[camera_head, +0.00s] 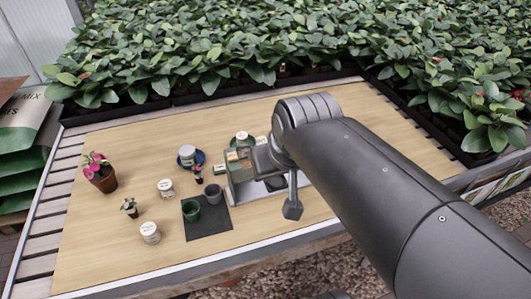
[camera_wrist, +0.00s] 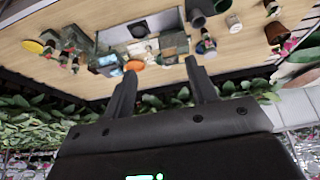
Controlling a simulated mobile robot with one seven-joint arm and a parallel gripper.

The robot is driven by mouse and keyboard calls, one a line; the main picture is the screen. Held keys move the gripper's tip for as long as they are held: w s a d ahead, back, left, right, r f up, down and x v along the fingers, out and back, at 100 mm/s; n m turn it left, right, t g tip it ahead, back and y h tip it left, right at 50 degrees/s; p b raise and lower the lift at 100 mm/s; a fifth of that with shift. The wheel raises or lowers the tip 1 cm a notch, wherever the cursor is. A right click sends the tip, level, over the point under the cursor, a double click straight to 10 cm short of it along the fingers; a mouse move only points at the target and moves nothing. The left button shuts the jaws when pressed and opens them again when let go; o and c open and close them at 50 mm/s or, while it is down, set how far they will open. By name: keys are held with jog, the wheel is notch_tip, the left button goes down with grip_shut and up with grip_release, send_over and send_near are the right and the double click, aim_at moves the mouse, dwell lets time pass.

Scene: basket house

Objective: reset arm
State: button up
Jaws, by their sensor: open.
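My arm (camera_head: 385,185) reaches in from the lower right and ends above the right part of the wooden table. In the wrist view, my gripper (camera_wrist: 161,68) has its two dark fingers spread well apart, with nothing held between them. Tabletop items lie beyond the fingertips in that view. In the head view, the wrist and arm hide part of the table and some items behind them, and the fingertips are hard to make out.
The table (camera_head: 110,225) holds a potted pink flower (camera_head: 100,172), a green cup (camera_head: 191,210) and a grey cup (camera_head: 213,193) on a dark mat (camera_head: 212,225), several white jars (camera_head: 150,232) and a glass-sided box (camera_head: 240,180). Dense plants (camera_head: 250,45) line the back.

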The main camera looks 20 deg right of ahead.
jog(key=s, duration=0.2)
jog(key=shift+s+f, duration=0.3)
jog(key=shift+f, duration=0.1)
